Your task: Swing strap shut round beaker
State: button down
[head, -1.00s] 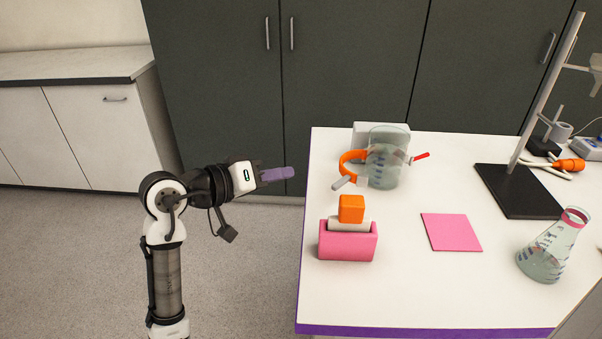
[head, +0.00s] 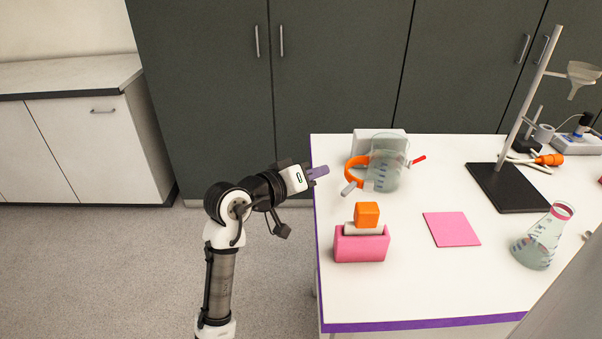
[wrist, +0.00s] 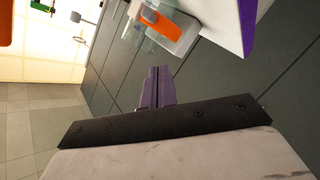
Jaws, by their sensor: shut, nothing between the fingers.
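The glass beaker (head: 386,170) stands near the back left of the white table. An orange curved strap (head: 354,168) sits at its left side, open rather than round the front, with a pale grey end piece (head: 350,187) pointing to the front left. A red-tipped piece (head: 417,160) sticks out to the beaker's right. My gripper (head: 320,171) is shut and empty at the table's left edge, to the left of the strap and apart from it. In the wrist view its purple fingers (wrist: 157,88) are together, with the orange strap (wrist: 160,20) beyond them.
A pink holder (head: 361,247) with an orange-topped piece (head: 367,215) stands in front of the beaker. A pink mat (head: 452,229) lies to its right. A black stand base (head: 508,187) and a conical flask (head: 543,238) are farther right. A pale block (head: 366,140) is behind the beaker.

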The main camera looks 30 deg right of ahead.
aim_at(344, 195)
jog(key=d+f, duration=0.1)
jog(key=s+d+f+p, duration=0.1)
jog(key=d, duration=0.1)
jog(key=shift+s+d+f, duration=0.15)
jog(key=shift+d+f, duration=0.05)
jog(key=shift+f, duration=0.05)
jog(key=shift+s+d+f, duration=0.15)
jog(key=shift+s+f, duration=0.25)
jog(key=shift+f, duration=0.1)
jog(key=shift+s+d+p, duration=0.15)
jog(key=shift+s+d, duration=0.1)
jog(key=shift+s, duration=0.25)
jog(key=shift+s+d+p, duration=0.15)
jog(key=shift+s+d, duration=0.05)
jog(key=shift+s, duration=0.3)
jog(key=shift+r, duration=0.1)
